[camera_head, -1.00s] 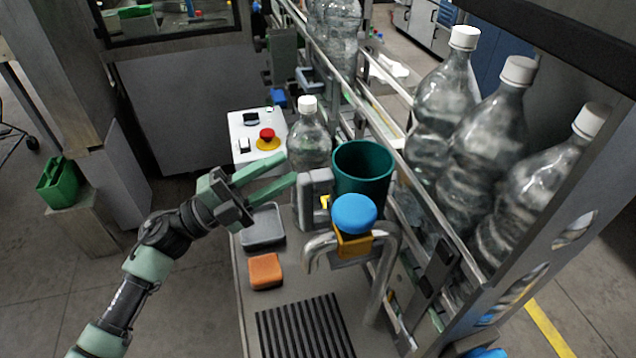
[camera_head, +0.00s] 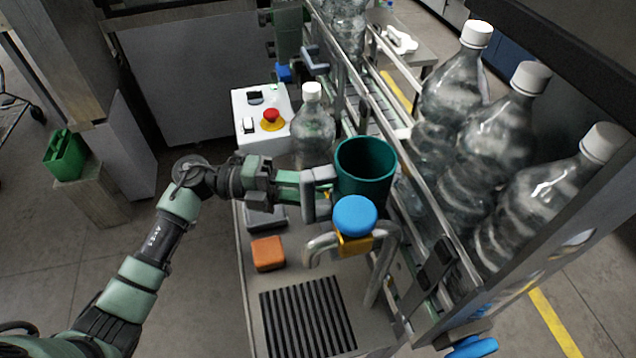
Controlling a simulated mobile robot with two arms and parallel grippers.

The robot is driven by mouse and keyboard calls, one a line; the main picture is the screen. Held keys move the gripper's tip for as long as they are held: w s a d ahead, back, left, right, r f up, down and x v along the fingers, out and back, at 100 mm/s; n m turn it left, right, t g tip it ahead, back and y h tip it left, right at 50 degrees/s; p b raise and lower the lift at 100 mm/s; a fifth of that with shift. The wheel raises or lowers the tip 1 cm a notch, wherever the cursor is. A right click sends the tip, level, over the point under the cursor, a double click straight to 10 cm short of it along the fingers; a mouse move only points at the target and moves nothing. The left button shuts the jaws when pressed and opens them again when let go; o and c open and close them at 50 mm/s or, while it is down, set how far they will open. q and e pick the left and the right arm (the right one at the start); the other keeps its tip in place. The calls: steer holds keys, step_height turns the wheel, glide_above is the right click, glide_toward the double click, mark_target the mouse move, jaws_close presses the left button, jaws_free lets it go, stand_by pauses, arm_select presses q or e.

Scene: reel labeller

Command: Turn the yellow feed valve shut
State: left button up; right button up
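A yellow fitting (camera_head: 355,243) shows under a round blue knob (camera_head: 355,215) beside a bent grey pipe (camera_head: 322,247). I cannot tell if this fitting is the yellow feed valve. Left of the knob stands an upright grey block (camera_head: 318,190); the small yellow piece seen on it earlier is now not visible. My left gripper (camera_head: 299,188) is level, pointing right, with its green fingers at the grey block. Their tips overlap the block in view; contact and finger gap cannot be made out. My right gripper is not in view.
A dark green cup (camera_head: 364,170) stands right behind the block. A clear bottle (camera_head: 312,130) and a control box with a red button (camera_head: 271,117) are farther back. An orange block (camera_head: 267,253), a grey tray (camera_head: 266,219) and a black grate (camera_head: 307,318) are nearer. Large bottles (camera_head: 505,130) stand at right.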

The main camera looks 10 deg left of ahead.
arm_select(q)
steer(key=shift+d, duration=0.15)
jaws_close()
steer(key=shift+s+r+m+t+y+b, duration=0.1)
steer(key=shift+m+t+y+b, duration=0.15)
steer(key=shift+m+y+b, duration=0.9)
steer(key=shift+r+m+t+y+b, duration=0.15)
steer(key=shift+m+t+b, duration=0.1)
steer(key=shift+m+b, duration=1.8)
steer(key=shift+b, duration=0.3)
